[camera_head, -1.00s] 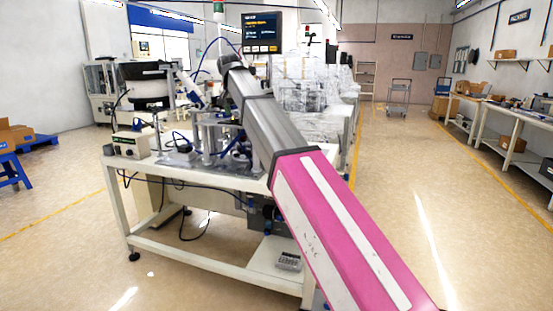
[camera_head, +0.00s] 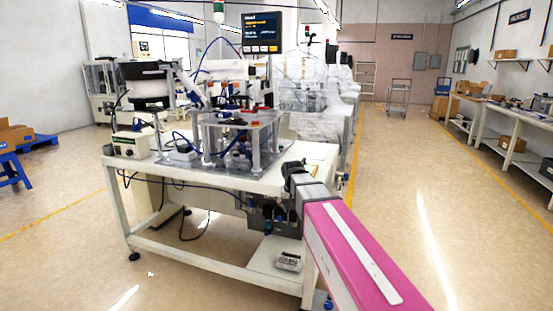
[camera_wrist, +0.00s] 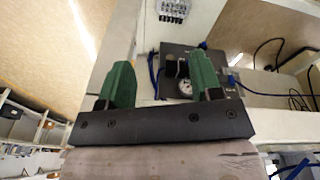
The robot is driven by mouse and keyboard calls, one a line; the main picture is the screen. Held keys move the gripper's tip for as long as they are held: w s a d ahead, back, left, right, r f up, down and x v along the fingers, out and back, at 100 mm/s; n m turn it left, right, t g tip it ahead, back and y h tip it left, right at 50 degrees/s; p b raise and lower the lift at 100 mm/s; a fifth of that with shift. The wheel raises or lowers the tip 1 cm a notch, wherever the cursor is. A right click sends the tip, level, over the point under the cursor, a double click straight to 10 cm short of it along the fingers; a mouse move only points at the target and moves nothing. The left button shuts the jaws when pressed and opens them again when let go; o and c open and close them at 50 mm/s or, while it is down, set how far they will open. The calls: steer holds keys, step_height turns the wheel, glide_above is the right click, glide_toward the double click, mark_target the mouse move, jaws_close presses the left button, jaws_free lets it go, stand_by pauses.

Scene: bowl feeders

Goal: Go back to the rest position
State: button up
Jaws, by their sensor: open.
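My gripper shows in the wrist view (camera_wrist: 161,88) with its two green fingers spread wide apart and nothing between them. In the head view, my pink and grey arm reaches in from the lower right, and its dark end (camera_head: 293,170) is at the right front corner of the white workbench (camera_head: 210,178). The fingertips are too small to make out there. In the wrist view, the bench's frame and a box with a round gauge (camera_wrist: 186,87) lie beyond the fingers.
On the bench stand a clear-topped fixture (camera_head: 240,120), a bowl feeder (camera_head: 148,82), a control box (camera_head: 128,145) and a screen (camera_head: 262,33). A small grey block (camera_head: 288,262) sits on the lower shelf. The floor aisle (camera_head: 400,170) to the right is clear.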

steer(key=s+d+f, duration=0.6)
steer(key=s+f, duration=0.2)
steer(key=s, duration=0.1)
steer(key=s+d+f+g, duration=0.1)
steer(key=s+d+f, duration=0.5)
steer(key=s+f, duration=0.2)
steer(key=shift+s+f+g+y, duration=0.3)
steer(key=shift+s+f, duration=0.05)
steer(key=shift+f, duration=0.35)
